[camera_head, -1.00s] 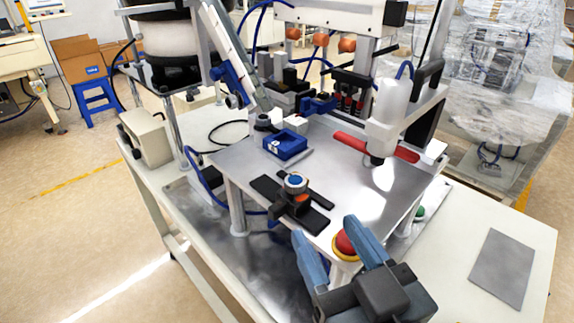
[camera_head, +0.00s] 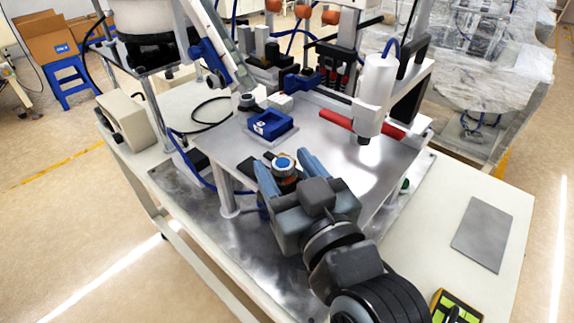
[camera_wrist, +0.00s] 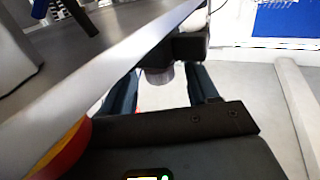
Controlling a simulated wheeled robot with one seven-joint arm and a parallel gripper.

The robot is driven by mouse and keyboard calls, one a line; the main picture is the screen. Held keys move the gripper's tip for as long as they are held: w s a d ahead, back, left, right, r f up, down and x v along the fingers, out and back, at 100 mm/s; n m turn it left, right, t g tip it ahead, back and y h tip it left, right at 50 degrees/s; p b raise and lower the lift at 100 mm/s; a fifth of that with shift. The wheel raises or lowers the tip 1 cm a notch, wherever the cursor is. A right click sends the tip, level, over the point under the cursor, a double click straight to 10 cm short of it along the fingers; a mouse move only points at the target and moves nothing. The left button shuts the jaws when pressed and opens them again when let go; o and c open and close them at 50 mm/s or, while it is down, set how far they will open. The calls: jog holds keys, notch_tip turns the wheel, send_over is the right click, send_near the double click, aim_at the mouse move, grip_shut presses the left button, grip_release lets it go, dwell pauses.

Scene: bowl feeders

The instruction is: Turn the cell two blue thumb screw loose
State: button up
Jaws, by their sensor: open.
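The blue-topped thumb screw (camera_head: 283,162), with a pale ring around its cap, stands on the black clamp fixture at the front of the metal plate. My gripper (camera_head: 287,168) is open, with its two blue-grey fingers reaching towards the screw, one on each side in the head view. In the wrist view, a grey round knob (camera_wrist: 159,76) under a black block shows between the fingers of my gripper (camera_wrist: 162,90), with gaps on both sides. Its blue cap does not show there. My gripper hides most of the fixture in the head view.
A blue square block (camera_head: 271,124) sits behind the screw on the metal plate (camera_head: 325,145). The red and yellow button (camera_wrist: 62,150) is close beside my gripper. A grey pad (camera_head: 482,235) lies at right.

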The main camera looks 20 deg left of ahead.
jog(key=c, duration=1)
jog(key=shift+w+d+f+g+y+b, duration=0.15)
jog(key=shift+f+g+y+b, duration=0.2)
jog(key=shift+b, duration=0.65)
jog(key=shift+c, duration=0.2)
jog(key=shift+r+n+g+y+b, duration=0.15)
jog(key=shift+n+g+y+b, duration=0.1)
jog(key=shift+n+g+b, duration=0.3)
jog(key=shift+r+n, duration=0.15)
jog(key=shift+n, duration=0.1)
jog(key=o, duration=1)
jog(key=shift+o, duration=0.2)
